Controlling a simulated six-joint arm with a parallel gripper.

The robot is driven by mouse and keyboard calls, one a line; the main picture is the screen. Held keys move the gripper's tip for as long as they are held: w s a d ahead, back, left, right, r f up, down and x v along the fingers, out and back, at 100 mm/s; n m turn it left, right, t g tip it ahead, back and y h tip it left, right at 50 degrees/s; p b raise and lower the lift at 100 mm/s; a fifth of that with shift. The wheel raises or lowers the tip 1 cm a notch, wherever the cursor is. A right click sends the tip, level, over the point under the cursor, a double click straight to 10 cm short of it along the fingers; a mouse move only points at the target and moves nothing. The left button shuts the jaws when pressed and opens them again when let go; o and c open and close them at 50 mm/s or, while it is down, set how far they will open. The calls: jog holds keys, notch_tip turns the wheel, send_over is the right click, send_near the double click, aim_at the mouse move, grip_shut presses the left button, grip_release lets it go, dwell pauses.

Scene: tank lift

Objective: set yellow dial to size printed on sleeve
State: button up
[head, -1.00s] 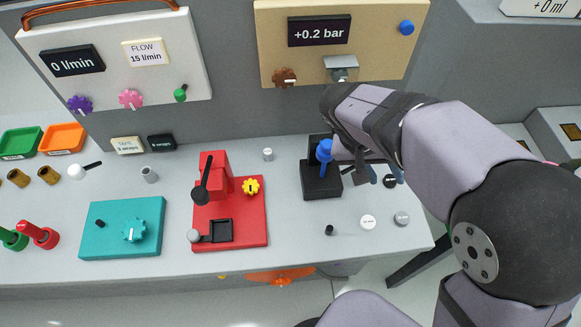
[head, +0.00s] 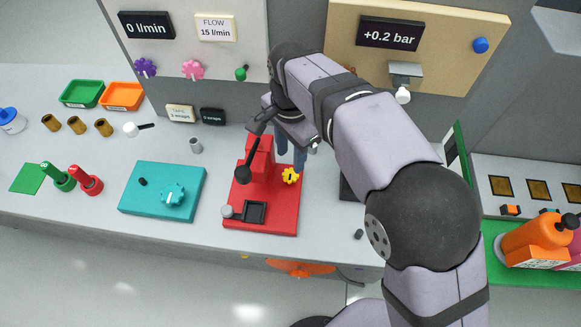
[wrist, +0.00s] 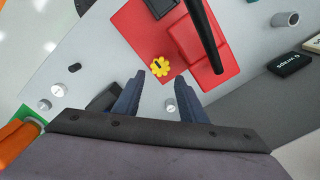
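The yellow dial (head: 291,176) sits on the right side of the red press (head: 262,217), with a dark mark on its face. In the wrist view the dial (wrist: 160,67) lies just beyond my fingertips, roughly between their lines. My gripper (wrist: 160,88) is open and empty, and nothing is between its fingers. In the head view my gripper (head: 291,158) hangs just behind and above the dial, apart from it as far as I can see. I cannot make out a sleeve with a readable size in either view.
The press's black lever (head: 243,172) rises left of the dial and crosses the wrist view (wrist: 204,35). A teal box with a dial (head: 163,190) stands to the left. Brown cylinders (head: 77,125) and red and green tools (head: 86,180) stand further left.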

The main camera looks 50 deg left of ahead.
aim_at(290, 173)
jog(key=shift+f+p, duration=1.15)
jog(key=shift+f, duration=2.5)
jog(key=c, duration=0.8)
